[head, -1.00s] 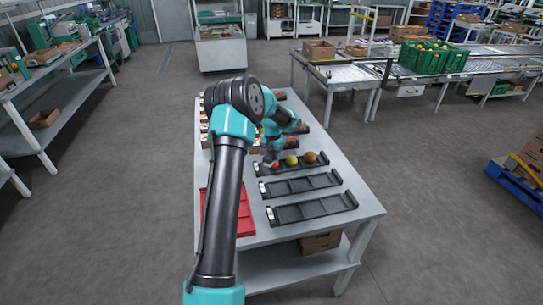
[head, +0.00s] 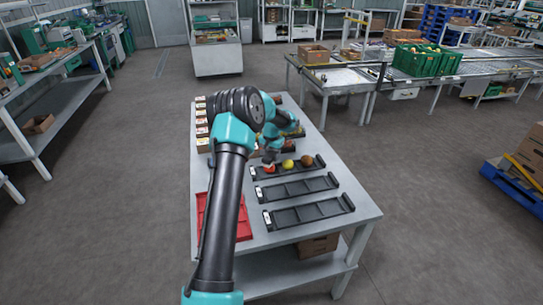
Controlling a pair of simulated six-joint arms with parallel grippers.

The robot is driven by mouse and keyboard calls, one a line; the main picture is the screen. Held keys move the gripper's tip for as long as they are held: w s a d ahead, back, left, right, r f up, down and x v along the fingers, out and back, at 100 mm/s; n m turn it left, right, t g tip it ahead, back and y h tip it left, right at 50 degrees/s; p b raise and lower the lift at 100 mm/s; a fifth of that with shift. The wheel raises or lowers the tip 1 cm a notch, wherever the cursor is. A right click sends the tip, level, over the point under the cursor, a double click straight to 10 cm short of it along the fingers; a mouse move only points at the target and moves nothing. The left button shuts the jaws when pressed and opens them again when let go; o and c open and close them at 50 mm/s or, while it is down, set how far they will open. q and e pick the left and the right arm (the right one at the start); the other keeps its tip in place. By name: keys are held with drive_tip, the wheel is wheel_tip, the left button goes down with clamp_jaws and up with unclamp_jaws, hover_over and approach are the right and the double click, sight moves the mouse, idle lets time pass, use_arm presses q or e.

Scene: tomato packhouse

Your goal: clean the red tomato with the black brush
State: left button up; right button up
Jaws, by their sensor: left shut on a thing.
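The red tomato (head: 269,170) sits at the left end of the rear dark tray on the table, partly hidden by my left gripper. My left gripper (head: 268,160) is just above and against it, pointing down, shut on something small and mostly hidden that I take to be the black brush. Its bristles cannot be made out, nor whether they touch the tomato. My right gripper is not in view.
A yellow tomato (head: 289,163) and an orange-brown one (head: 307,160) share the rear tray (head: 319,163). Two empty dark trays (head: 296,188) (head: 310,211) lie nearer. A red tray (head: 244,226) lies under my left arm. Small boxes (head: 203,132) line the table's left edge.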

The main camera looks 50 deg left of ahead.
use_arm(q)
drive_tip(key=shift+r, duration=3)
drive_tip(key=shift+d, duration=0.1)
